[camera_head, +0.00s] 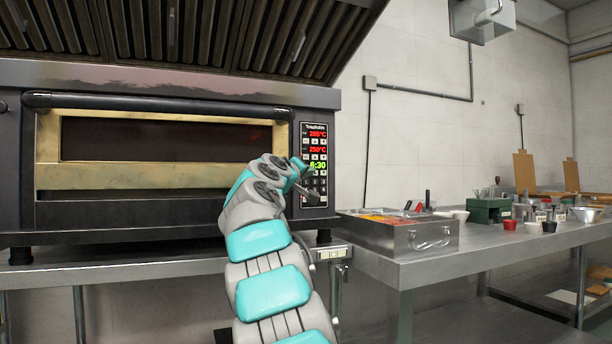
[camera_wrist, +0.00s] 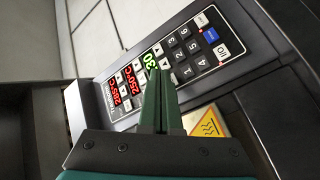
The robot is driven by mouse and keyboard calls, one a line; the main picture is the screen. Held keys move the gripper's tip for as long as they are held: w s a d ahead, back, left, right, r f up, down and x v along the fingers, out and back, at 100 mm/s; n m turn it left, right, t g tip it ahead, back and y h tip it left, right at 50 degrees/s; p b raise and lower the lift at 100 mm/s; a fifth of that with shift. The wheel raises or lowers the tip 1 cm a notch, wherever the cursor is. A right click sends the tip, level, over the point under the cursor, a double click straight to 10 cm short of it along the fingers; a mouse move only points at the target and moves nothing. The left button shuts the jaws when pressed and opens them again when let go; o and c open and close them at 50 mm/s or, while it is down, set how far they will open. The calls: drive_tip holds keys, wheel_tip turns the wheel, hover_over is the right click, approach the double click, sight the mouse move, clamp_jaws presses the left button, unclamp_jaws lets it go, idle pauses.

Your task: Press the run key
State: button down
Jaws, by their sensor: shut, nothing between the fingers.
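The oven's control panel (camera_head: 316,126) is a black keypad on the right of the oven front. It has two red displays reading 285°C and 250°C and a green one reading 6:30. In the wrist view the panel (camera_wrist: 122,98) lies slanted, with number keys, a blue key (camera_wrist: 211,35) and white keys beside it, one marked I/O (camera_wrist: 222,51). I cannot read which is the run key. My gripper (camera_wrist: 160,74) is shut and empty, its dark green fingertips overlapping the panel near the green display. I cannot tell whether they touch. In the head view my wrist hides part of the panel.
The oven (camera_head: 160,216) has a brass-framed door and a dark handle bar (camera_head: 150,104). A yellow warning sticker (camera_wrist: 207,125) sits beside the panel. A steel table (camera_head: 500,246) at the right holds a steel box (camera_head: 405,236) and several small containers.

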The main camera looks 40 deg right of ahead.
drive_tip(key=shift+s+a+b, duration=0.2)
drive_tip(key=shift+s+b, duration=0.25)
drive_tip(key=shift+s, duration=0.35)
drive_tip(key=shift+s+a+b, duration=0.15)
drive_tip(key=shift+s+b, duration=0.25)
drive_tip(key=shift+s, duration=0.4)
drive_tip(key=shift+s+a+b, duration=0.2)
drive_tip(key=shift+s+b, duration=0.25)
drive_tip(key=shift+s, duration=0.35)
